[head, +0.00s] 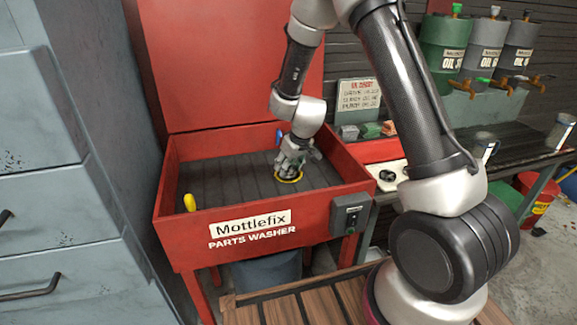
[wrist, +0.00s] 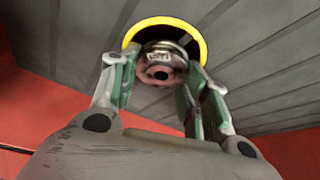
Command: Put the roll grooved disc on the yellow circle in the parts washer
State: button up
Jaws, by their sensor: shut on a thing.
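The roll grooved disc (wrist: 160,66) is a small metal roll with a reddish-brown end and a dark centre hole. My gripper (wrist: 162,75) is shut on it, one finger on each side. In the wrist view the disc overlaps the yellow circle (wrist: 198,40), whose ring shows above and beside it. I cannot tell whether the disc touches the floor there. In the head view my gripper (head: 290,165) is low inside the red parts washer (head: 235,218), over the yellow circle (head: 289,180), and hides the disc.
The washer's raised red lid (head: 230,70) stands behind the arm. A blue item (head: 279,137) is near my gripper at the back wall. The dark slatted floor (head: 225,182) left of my gripper is clear.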

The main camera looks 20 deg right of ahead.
jog(key=o, duration=1.3)
jog(key=shift+f, duration=0.1)
jog(key=s+d+r+m, duration=0.1)
jog(key=s+d+r, duration=0.3)
jog(key=r, duration=0.6)
jog(key=s+d+r, duration=0.1)
jog(key=s+r, duration=0.4)
jog(key=r, duration=0.4)
jog(key=s+d+r+m, duration=0.1)
jog(key=s+d+r, duration=0.2)
jog(key=s, duration=0.5)
jog(key=s+d+r+m+h, duration=0.1)
jog(key=s+d+r, duration=0.2)
jog(key=s, duration=0.5)
jog(key=s+d+r+m, duration=0.1)
jog(key=s+d+r, duration=0.3)
jog(key=s, duration=0.5)
jog(key=shift+r+m+h, duration=0.3)
jog(key=shift+r+h, duration=0.05)
jog(key=shift+h, duration=0.05)
